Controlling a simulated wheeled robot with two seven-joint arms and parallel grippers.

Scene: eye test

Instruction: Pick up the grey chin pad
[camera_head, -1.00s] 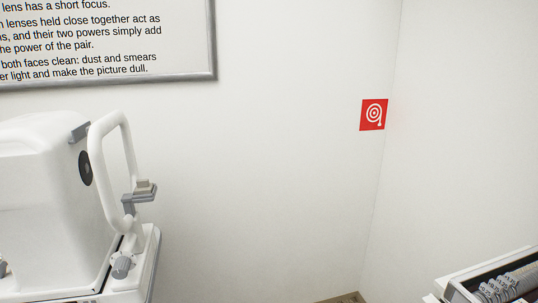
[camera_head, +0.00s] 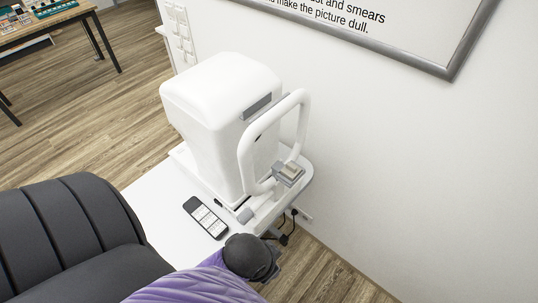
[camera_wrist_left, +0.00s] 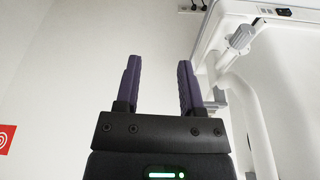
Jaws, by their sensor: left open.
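The grey chin pad (camera_head: 288,171) is a small block with a paler top. It sits on a short grey bracket at the white looped head frame (camera_head: 246,150) of the white eye-test machine (camera_head: 215,110), in the head view. My purple and black left arm reaches in at the bottom of that view; its jaws do not show there. In the left wrist view my left gripper (camera_wrist_left: 159,64) is open, with nothing between its purple fingers. The white frame shows there to the right of the fingers, apparently upside down. I cannot make out the pad there.
The machine stands on a white table (camera_head: 160,205) with a dark phone (camera_head: 206,217) on it. A dark padded chair (camera_head: 65,235) fills the lower left. A wall with a framed sign (camera_head: 400,45) is close on the right. Cables (camera_head: 287,235) hang by the table edge.

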